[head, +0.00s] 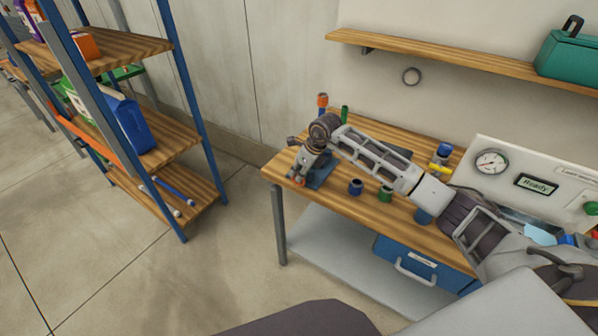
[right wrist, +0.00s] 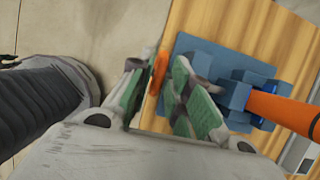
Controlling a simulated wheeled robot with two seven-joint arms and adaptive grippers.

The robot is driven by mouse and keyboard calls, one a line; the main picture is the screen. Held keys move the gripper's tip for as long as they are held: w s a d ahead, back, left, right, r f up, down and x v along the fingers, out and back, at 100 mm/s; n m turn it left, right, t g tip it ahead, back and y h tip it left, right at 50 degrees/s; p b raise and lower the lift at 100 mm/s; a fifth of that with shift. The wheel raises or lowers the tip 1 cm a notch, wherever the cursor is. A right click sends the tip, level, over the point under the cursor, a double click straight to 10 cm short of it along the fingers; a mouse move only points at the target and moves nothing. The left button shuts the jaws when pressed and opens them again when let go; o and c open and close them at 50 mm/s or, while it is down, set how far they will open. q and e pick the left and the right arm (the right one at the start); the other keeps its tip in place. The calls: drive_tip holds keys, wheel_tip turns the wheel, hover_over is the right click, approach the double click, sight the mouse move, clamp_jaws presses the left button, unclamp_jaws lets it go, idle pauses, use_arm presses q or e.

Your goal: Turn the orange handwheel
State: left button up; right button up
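The orange handwheel (right wrist: 158,72) is seen nearly edge-on in the right wrist view, beside a blue valve body and base plate (right wrist: 192,48). In the head view the blue valve stand (head: 321,172) is at the left end of the workbench, with a little orange (head: 299,180) showing by my fingers. My right gripper (head: 301,170) reaches down there. In the right wrist view its green-padded fingers (right wrist: 160,80) stand on both sides of the wheel's rim, which fills the gap near their tips. Most of the wheel is hidden. My left gripper is out of view.
An orange pipe (right wrist: 285,112) comes off the valve at right. Dark cups (head: 355,187) and a green-topped one (head: 385,194) stand on the bench beneath my right arm. A gauge panel (head: 505,178) is at right. A shelf rack (head: 150,130) stands left, with clear floor between.

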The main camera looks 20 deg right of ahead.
drive_tip(key=shift+w+f, duration=0.1)
drive_tip(key=shift+f, duration=0.2)
clamp_jaws()
